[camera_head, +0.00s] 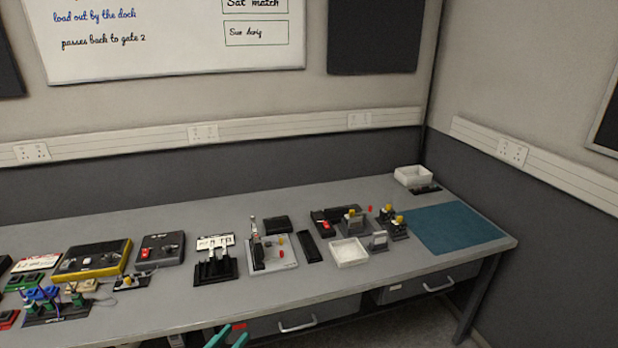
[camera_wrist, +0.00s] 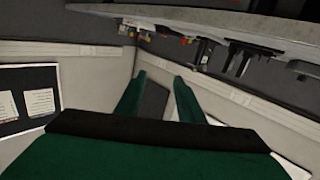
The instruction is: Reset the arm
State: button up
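My gripper (camera_head: 230,338) shows at the bottom edge of the head view as two teal fingertips, in front of the bench and below its top. In the wrist view my gripper (camera_wrist: 157,84) has two green fingers standing apart with nothing between them. The wrist view looks tilted or upside down, with the bench (camera_wrist: 205,20) along its top. The rest of my arm is out of the head view.
The grey bench (camera_head: 330,290) carries several devices, including a yellow-edged box (camera_head: 92,260), a white tray (camera_head: 349,253) and a second white tray (camera_head: 412,176). A blue mat (camera_head: 455,228) lies clear at the right end. Drawers (camera_head: 297,322) sit below the top.

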jog(key=s+d+f+n+g+y, duration=0.1)
jog(key=s+d+f+n+y, duration=0.3)
jog(key=f, duration=0.4)
jog(key=s+d+f+n+g+y, duration=0.1)
jog(key=s+d+f+n, duration=0.1)
jog(key=s+d+f, duration=0.35)
jog(key=s+d+f+n+y, duration=0.1)
jog(key=s+d+f+y, duration=0.3)
jog(key=s, duration=0.8)
jog(key=s+d+r+m+t, duration=0.1)
jog(key=s+d+r, duration=0.2)
jog(key=s+r, duration=0.4)
jog(key=s+d+r+m+h, duration=0.1)
jog(key=s+d+r, duration=0.2)
jog(key=s+r, duration=0.3)
jog(key=s, duration=0.4)
jog(key=shift+r+t, duration=0.35)
jog(key=shift+t, duration=0.05)
jog(key=shift+m, duration=0.3)
